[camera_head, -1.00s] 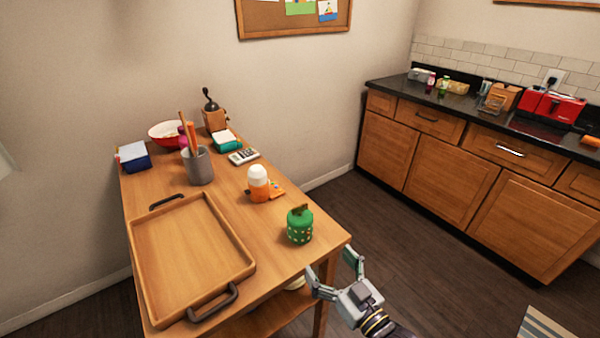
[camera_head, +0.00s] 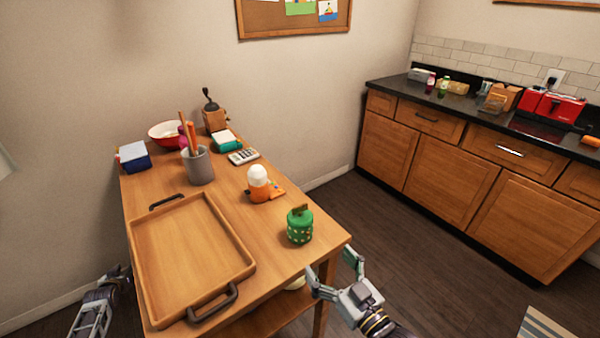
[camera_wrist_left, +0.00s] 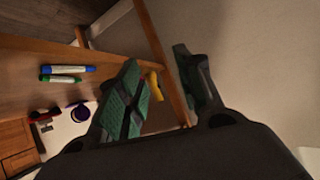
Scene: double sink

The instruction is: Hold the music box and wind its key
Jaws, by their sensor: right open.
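The music box appears to be the green, white-dotted round box (camera_head: 300,228) standing upright near the table's right corner. A small darker green piece sticks up from its top; I cannot tell whether it is the key. My right gripper (camera_head: 332,265) is open and empty, just off the table corner, below and right of the box, not touching it. My left arm shows at the lower left of the head view, beside the table. In the left wrist view my left gripper (camera_wrist_left: 156,62) has its fingers apart with nothing between them.
A wooden tray (camera_head: 140,262) fills the table's near left. An orange-and-white item (camera_head: 258,184) stands behind the green box. A grey cup (camera_head: 199,168), calculator (camera_head: 243,156) and bowl (camera_head: 162,133) are farther back. Blue and green markers (camera_wrist_left: 66,70) show in the left wrist view.

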